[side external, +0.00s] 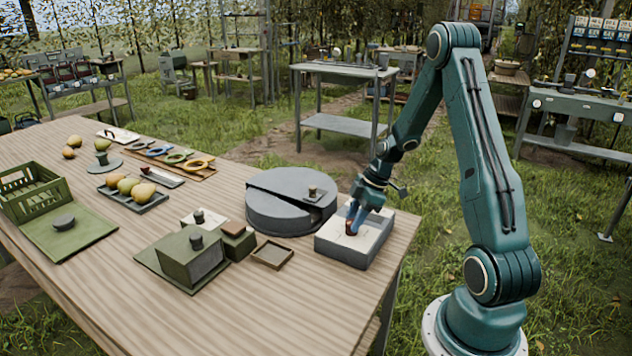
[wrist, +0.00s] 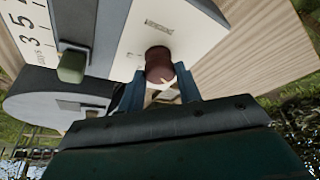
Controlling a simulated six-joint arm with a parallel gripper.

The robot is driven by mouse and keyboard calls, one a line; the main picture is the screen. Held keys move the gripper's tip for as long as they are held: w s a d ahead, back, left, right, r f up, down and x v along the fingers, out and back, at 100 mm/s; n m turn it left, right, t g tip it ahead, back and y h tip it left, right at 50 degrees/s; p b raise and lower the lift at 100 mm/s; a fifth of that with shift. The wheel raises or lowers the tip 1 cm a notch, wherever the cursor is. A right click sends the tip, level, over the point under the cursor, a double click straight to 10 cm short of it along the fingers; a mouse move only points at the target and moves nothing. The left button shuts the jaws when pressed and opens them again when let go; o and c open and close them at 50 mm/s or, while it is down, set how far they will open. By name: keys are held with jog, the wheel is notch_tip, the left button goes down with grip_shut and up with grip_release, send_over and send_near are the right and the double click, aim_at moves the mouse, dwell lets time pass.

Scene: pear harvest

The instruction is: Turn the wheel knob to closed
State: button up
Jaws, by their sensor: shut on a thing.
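A reddish-brown knob (wrist: 159,62) stands on a white panel (wrist: 148,38) in the wrist view; it appears to be the wheel knob. In the side view the same knob (side external: 350,228) stands on a grey box (side external: 345,253) with a pale top, near the table's right edge. My gripper (wrist: 160,90) has its two blue fingers on either side of the knob and is shut on it. In the side view my gripper (side external: 354,217) points down at the box. Any markings beside the knob are too small to read.
A round grey drum (side external: 275,208) with a small knob stands left of the box. A small brown tray (side external: 272,254) and an olive-green box (side external: 190,263) lie farther left. A green crate (side external: 33,190) stands at the far left. The table's front right is clear.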

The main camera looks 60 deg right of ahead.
jog(key=shift+n+y, duration=0.3)
jog(key=shift+n, duration=0.2)
jog(key=o, duration=1)
jog(key=shift+r, duration=0.1)
jog(key=v, duration=1.3)
jog(key=shift+r, duration=0.35)
